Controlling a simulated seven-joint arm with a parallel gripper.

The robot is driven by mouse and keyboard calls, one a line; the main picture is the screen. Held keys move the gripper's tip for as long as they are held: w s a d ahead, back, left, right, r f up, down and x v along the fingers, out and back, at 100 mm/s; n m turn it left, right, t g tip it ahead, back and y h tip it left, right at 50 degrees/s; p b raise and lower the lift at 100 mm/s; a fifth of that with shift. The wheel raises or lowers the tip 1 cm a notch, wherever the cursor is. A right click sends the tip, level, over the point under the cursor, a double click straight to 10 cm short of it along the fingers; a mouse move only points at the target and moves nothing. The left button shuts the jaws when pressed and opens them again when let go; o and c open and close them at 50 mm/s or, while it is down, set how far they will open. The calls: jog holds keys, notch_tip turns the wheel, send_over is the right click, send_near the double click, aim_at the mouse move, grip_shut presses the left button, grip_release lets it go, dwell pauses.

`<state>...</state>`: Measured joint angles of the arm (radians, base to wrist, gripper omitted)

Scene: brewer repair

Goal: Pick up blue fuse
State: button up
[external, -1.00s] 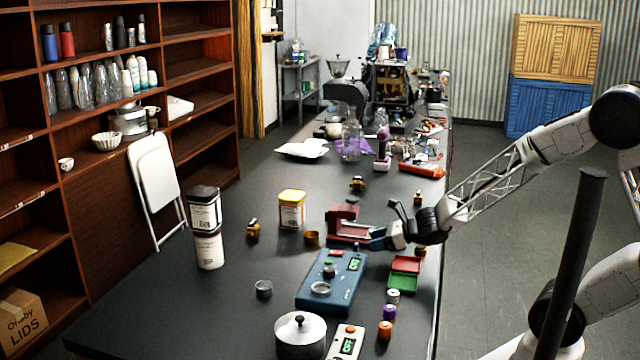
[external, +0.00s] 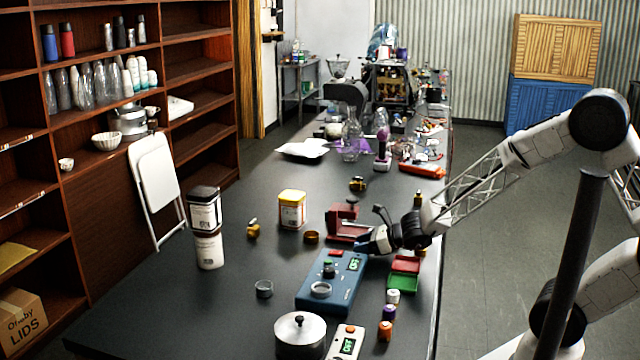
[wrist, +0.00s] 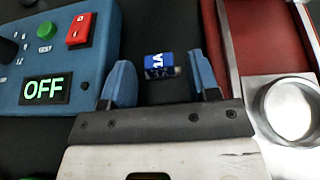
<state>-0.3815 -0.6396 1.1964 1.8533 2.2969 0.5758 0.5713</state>
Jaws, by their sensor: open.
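The blue fuse (wrist: 160,65) lies on the dark table in the wrist view, a small blue block with a white "1A" marking. My gripper (wrist: 160,75) is open, with its two blue fingers apart on the left and right of the fuse. The fuse lies near the level of the fingertips in the picture, between them, and neither finger visibly touches it. In the external view my gripper (external: 360,248) is low over the table, between the red vise and the blue device. The fuse cannot be made out in the external view.
The blue device (external: 335,285) with a green "OFF" display is close on the left in the wrist view (wrist: 92,50). The red vise (external: 346,222) with a metal part is close on the right there (wrist: 236,45). Red and green trays (external: 403,283) lie nearby.

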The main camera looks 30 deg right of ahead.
jog(key=c, duration=0.7)
jog(key=shift+r, duration=0.75)
jog(key=shift+s+d+r, duration=0.1)
jog(key=shift+s+r, duration=0.1)
jog(key=shift+r, duration=0.35)
jog(key=shift+s+d+r, duration=0.1)
jog(key=shift+s+r, duration=0.05)
jog(key=shift+r, duration=0.4)
jog(key=s+d, duration=0.2)
jog(key=s, duration=0.2)
jog(key=s+d+r, duration=0.1)
jog(key=s+d, duration=0.1)
jog(key=s, duration=0.3)
jog(key=s+d, duration=0.3)
jog(key=s, duration=0.1)
jog(key=shift+s+r, duration=0.15)
jog(key=shift+s, duration=0.1)
